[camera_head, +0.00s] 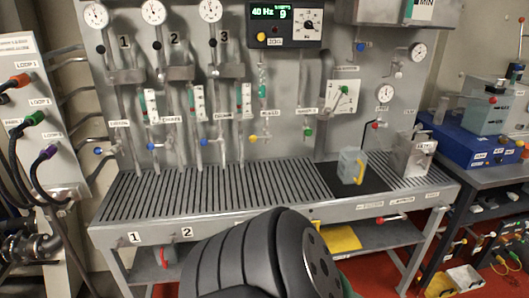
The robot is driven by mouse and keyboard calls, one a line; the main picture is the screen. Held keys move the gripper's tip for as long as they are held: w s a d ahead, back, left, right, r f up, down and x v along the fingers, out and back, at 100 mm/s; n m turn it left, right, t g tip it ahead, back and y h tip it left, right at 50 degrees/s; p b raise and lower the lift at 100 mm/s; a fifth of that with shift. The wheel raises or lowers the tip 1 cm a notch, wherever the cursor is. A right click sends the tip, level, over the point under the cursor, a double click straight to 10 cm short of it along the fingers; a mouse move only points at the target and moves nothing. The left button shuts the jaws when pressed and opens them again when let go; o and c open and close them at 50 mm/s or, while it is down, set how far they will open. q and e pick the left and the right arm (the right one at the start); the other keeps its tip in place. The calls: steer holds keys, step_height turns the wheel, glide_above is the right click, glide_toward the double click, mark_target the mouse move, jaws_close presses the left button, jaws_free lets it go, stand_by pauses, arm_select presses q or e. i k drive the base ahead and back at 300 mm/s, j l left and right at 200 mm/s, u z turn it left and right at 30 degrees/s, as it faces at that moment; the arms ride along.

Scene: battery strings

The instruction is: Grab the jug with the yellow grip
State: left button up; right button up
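A small clear, pale jug (348,165) with a yellow grip on its right side stands upright on the bench. It sits on a dark flat patch (327,178) in the right part of the slatted top. A large black, ribbed part of my own body fills the bottom middle of the view, well in front of the jug and apart from it. Neither of my grippers shows. Nothing covers the jug.
The slatted grey bench top (200,190) is mostly clear left of the jug. A metal container (412,155) stands right of it. Behind rise pipes, gauges and coloured valves. A blue unit (470,140) stands on the table at right. A yellow item (340,238) lies below the bench.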

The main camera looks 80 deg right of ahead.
mark_target(353, 161)
steer(key=z, duration=3.45)
